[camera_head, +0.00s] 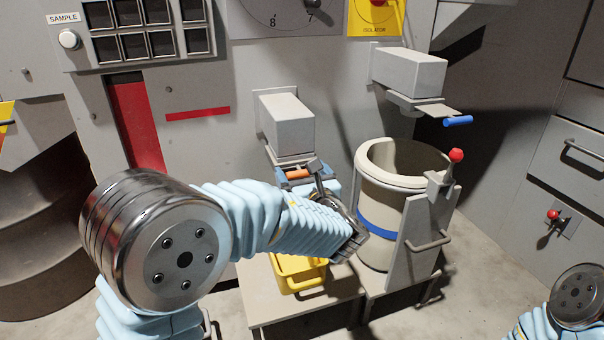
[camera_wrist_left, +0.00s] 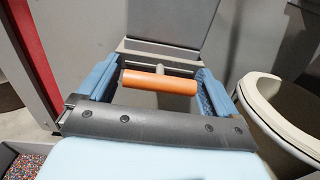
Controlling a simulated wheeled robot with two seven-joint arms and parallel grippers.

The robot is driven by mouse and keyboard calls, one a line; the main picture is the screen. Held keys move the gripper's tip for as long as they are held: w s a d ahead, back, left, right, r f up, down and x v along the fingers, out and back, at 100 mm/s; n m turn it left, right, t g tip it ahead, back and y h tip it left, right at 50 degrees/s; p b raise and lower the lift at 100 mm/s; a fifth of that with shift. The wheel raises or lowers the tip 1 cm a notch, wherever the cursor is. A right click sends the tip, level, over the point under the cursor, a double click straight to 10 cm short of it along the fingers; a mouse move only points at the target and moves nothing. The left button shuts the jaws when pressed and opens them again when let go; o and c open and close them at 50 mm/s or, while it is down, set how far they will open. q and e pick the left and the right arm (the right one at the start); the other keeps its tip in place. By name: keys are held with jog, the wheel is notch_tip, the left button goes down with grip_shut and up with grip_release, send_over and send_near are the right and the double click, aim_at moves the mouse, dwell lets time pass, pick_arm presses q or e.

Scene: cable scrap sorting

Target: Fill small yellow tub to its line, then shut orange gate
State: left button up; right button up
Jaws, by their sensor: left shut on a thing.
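The orange gate handle (camera_head: 298,174) is under the left chute in the head view, and the wrist view shows it as an orange bar (camera_wrist_left: 160,82). My left gripper (camera_wrist_left: 158,88) has a blue finger at each end of the bar and is shut on it. The small yellow tub (camera_head: 288,284) stands on a low stand below, partly hidden by my left arm. Its fill line and level cannot be made out. How far the gate is open cannot be told. My right gripper is out of view; only part of that arm shows at the lower right.
A large pale tub (camera_head: 377,240) with a blue band stands right of the yellow tub, under a chute with a blue-handled gate (camera_head: 458,121). A red-knobbed lever (camera_head: 456,156) rises at its rim. Multicoloured granules (camera_wrist_left: 24,167) show at the wrist view's lower left.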

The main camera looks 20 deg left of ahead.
pick_arm(q)
jog(key=shift+c, duration=1)
jog(key=shift+s+d, duration=0.4)
jog(key=shift+s, duration=0.2)
jog(key=o, duration=1.2)
jog(key=shift+c, duration=0.2)
jog(key=p+v, duration=0.2)
jog(key=v, duration=1.1)
jog(key=shift+s+d, duration=0.25)
jog(key=shift+s, duration=0.05)
jog(key=shift+c, duration=0.3)
